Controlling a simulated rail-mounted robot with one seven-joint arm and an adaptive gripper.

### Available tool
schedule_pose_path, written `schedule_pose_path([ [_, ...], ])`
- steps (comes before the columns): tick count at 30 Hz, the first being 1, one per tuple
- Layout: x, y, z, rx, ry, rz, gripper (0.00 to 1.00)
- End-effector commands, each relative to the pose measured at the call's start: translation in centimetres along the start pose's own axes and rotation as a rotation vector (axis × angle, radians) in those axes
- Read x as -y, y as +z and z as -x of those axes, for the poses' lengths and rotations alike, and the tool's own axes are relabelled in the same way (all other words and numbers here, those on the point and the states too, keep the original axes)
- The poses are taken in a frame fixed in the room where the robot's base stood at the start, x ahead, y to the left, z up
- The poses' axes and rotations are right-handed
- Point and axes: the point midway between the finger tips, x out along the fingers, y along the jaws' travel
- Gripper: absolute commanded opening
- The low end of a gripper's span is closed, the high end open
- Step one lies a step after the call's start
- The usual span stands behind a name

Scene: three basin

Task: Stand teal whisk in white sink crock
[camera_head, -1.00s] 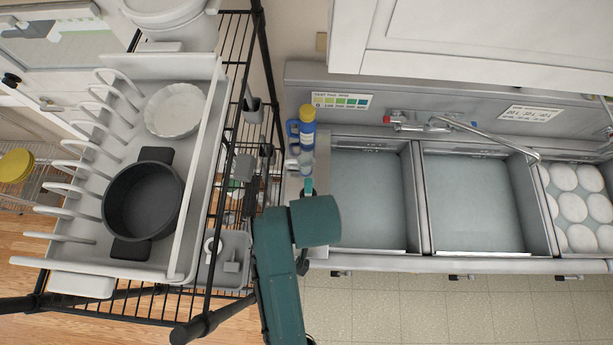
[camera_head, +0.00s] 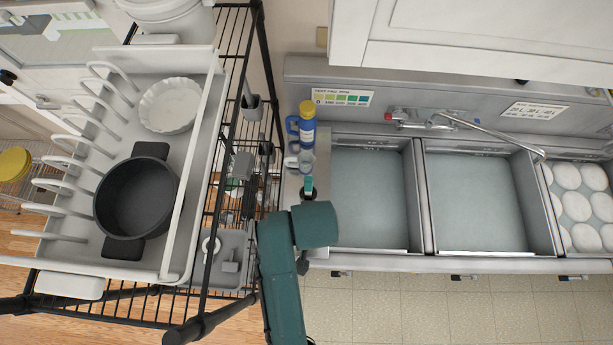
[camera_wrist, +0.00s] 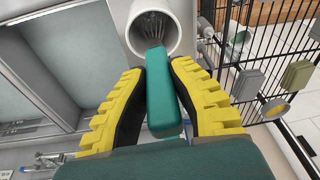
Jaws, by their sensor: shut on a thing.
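The teal whisk (camera_wrist: 160,95) is held by its thick handle between the yellow ridged fingers of my gripper (camera_wrist: 158,88) in the wrist view. Its wire end points away from me and shows inside the round mouth of the white crock (camera_wrist: 133,35). How deep the wires reach, and whether they touch the crock, I cannot tell. In the head view the teal handle (camera_head: 309,185) shows as a small piece at the left end of the sink counter.
The sink basins (camera_head: 370,195) lie to the right. A black wire rack (camera_head: 225,110) with a dish drainer (camera_head: 195,170) stands to the left.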

Motion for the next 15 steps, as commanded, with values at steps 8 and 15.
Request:
schedule_pose_path([
  [8,-0.1,0.2,-1.4,-0.001,0.0,0.0,0.0],
  [15,-0.1,0.2,-1.4,0.0,0.0,0.0,0.45],
])
